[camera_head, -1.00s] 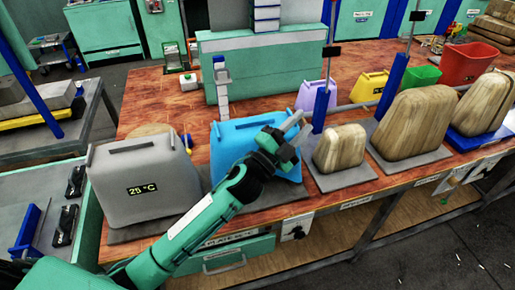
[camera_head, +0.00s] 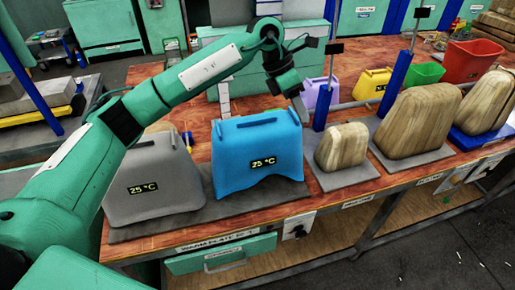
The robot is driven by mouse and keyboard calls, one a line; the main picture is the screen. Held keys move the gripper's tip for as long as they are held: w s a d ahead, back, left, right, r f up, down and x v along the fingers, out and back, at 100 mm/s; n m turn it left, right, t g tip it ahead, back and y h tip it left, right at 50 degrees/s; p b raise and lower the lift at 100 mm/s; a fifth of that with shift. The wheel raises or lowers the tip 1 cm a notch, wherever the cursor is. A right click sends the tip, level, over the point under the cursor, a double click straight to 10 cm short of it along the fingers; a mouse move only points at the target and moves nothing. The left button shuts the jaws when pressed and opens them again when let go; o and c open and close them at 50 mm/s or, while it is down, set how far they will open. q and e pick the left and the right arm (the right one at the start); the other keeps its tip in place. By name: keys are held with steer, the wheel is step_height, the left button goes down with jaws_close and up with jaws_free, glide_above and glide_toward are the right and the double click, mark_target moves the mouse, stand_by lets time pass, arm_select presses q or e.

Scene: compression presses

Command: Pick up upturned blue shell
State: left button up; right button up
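The blue shell (camera_head: 258,153) stands on the grey plate near the front of the wooden bench, with a ridge along its top, a wavy lower edge and a "25 °C" label on its front. My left arm comes in from the left, and its gripper (camera_head: 301,107) points down behind and above the shell's right end. The gripper appears apart from the shell. Its fingers show nearly edge-on, so their opening cannot be made out. My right gripper is not in view.
A grey shell (camera_head: 153,187), also marked "25 °C", stands just left of the blue one. Wooden moulds (camera_head: 341,147) stand to the right. Blue posts (camera_head: 321,108) rise behind them. Purple, yellow, green and red containers (camera_head: 470,61) are at the back right.

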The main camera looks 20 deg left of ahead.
arm_select(q)
steer(key=w+a+r+n+y, duration=0.1)
steer(key=w+a+r+y, duration=0.15)
steer(key=a, duration=0.35)
steer(key=w+a+r+y, duration=0.1)
steer(key=a+r+y, duration=0.25)
steer(key=a, duration=0.35)
steer(key=p, duration=0.3)
glide_above(254, 120)
steer(key=shift+t, duration=0.3)
step_height(254, 120, down, 8)
steer(key=shift+w+a+f, duration=0.15)
steer(key=shift+f, duration=0.05)
steer(key=shift+f+p, duration=0.35)
steer(key=shift+f, duration=0.15)
step_height(254, 120, down, 3)
steer(key=shift+f+p, duration=0.15)
steer(key=shift+p, duration=0.75)
steer(key=shift+d+f, duration=0.2)
steer(key=shift+f, duration=0.3)
jaws_close()
